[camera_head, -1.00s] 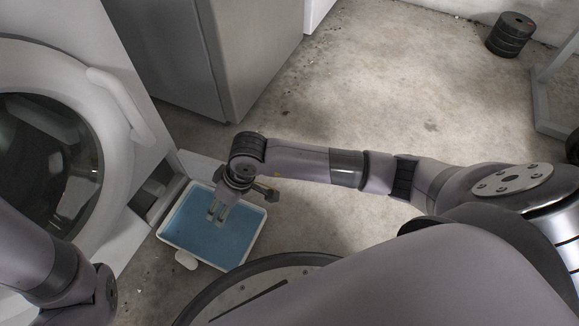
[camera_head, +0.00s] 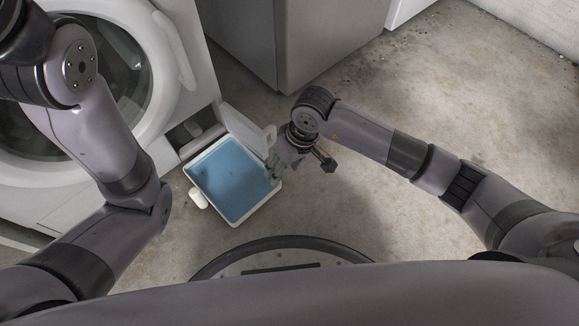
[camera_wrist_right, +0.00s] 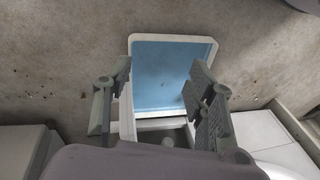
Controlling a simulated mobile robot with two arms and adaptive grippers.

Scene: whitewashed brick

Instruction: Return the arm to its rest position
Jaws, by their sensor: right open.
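My right arm comes in from the right in the head view. Its gripper (camera_head: 273,170) hangs at the right edge of a shallow white tray with a blue inside (camera_head: 228,185). In the right wrist view the gripper's two fingers (camera_wrist_right: 158,75) are spread wide with nothing between them, and the blue tray (camera_wrist_right: 165,80) lies beyond them. I cannot tell whether the fingers touch the tray. My left arm shows bent at the left of the head view; its gripper is not in view.
A white front-loading washing machine (camera_head: 180,95) stands at the left, with an open dark compartment (camera_head: 185,133) low on its front. A grey cabinet (camera_head: 335,40) stands behind. Bare concrete floor (camera_head: 450,100) is clear to the right.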

